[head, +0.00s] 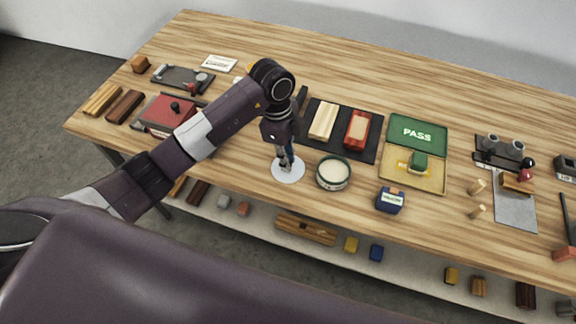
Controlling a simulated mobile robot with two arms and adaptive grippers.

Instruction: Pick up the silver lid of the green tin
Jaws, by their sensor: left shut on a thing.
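The green tin (333,174) stands open near the table's front edge, with a pale cream filling showing inside. The silver lid (288,174) is a pale round disc to the left of the tin, apart from it. My left gripper (286,160) points down at the middle of the lid and is shut on it, its fingers covering the centre. I cannot tell whether the lid rests on the table or hangs just above it. My right gripper is not in view.
A dark mat (369,151) with two blocks lies behind the tin. A blue box (390,200) stands to the tin's right, and a green PASS panel (419,132) is farther right. A red-topped box (168,113) is at left. Bare wood lies in front of the lid.

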